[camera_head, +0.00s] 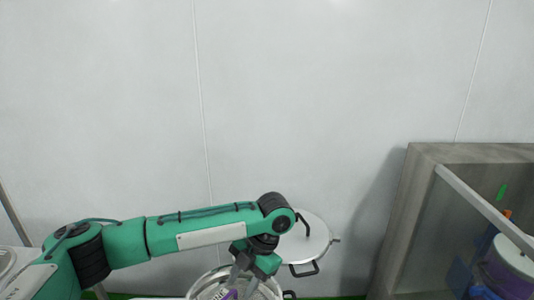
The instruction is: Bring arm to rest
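My green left arm reaches in from the lower left and bends down at the wrist. My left gripper (238,284) points down at the bottom edge of the view, over a round metal vessel (203,284). A small purple thing (230,295) shows by its fingertips; I cannot tell if the gripper holds it. The fingers are small and cut close to the frame edge, so their opening is unclear. My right gripper is not in view.
A round metal lid or vessel (313,242) with black handles is just right of my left wrist. A grey cabinet (423,165) with a clear front stands at the right, with a white-lidded purple container (515,257) inside. A plain white wall (300,90) is behind.

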